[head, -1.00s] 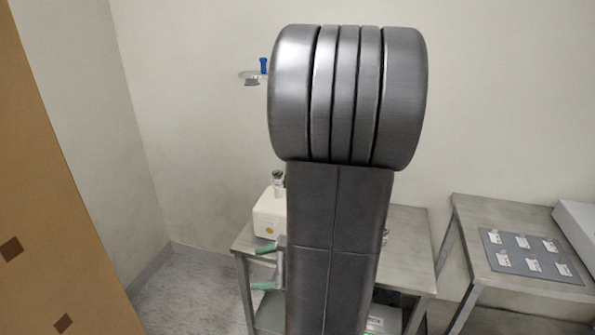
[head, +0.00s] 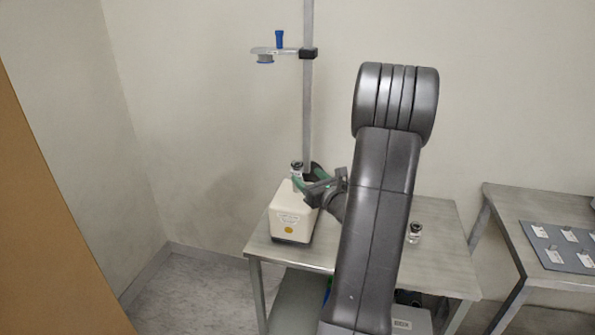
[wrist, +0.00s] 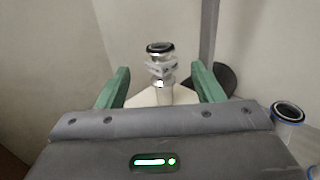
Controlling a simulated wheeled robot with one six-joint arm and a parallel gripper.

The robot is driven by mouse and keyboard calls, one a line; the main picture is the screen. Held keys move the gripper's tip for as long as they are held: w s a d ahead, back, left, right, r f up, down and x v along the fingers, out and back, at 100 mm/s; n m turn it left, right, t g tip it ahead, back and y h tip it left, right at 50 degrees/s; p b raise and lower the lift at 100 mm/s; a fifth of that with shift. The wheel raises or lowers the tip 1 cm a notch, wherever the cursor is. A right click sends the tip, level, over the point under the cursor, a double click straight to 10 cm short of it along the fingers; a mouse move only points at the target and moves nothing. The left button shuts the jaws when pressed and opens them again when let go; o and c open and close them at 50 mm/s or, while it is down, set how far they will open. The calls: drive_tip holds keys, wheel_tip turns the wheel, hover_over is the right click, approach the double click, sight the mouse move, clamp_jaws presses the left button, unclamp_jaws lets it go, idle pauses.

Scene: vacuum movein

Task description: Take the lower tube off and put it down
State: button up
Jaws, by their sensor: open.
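A short clear tube (head: 297,168) with a dark ring at its top stands upright on a white box-shaped unit (head: 292,214) with a yellow label. In the wrist view the tube (wrist: 160,67) shows between my two green fingers, a little beyond them, with a pale collar partway down. My gripper (head: 309,181) is open and empty beside the top of the white unit, just right of the tube. The fingers (wrist: 163,86) stand apart on both sides of the tube; I cannot tell whether either touches it. The tube's foot is partly hidden.
A grey pole (head: 308,90) rises behind the unit and bears a clamp arm with a blue-topped piece (head: 279,40). A small glass jar (head: 415,232) stands on the metal table (head: 440,258). Free tabletop lies around the jar. A second table (head: 510,210) with a grey mat is at right.

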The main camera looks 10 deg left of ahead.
sight(299, 169)
drive_tip(key=p+x, duration=0.1)
drive_tip(key=x, duration=0.6)
drive_tip(key=shift+w+a+f, duration=0.1)
drive_tip(key=shift+w+f, duration=0.05)
drive_tip(key=shift+w, duration=0.1)
drive_tip(key=shift+c, duration=0.4)
drive_tip(key=c, duration=0.8)
drive_tip(key=shift+c, duration=0.2)
wheel_tip(299, 169, up, 10)
drive_tip(key=shift+f+p, duration=0.1)
drive_tip(key=shift+p, duration=0.25)
drive_tip(key=shift+r+p, duration=0.8)
drive_tip(key=shift+r, duration=0.85)
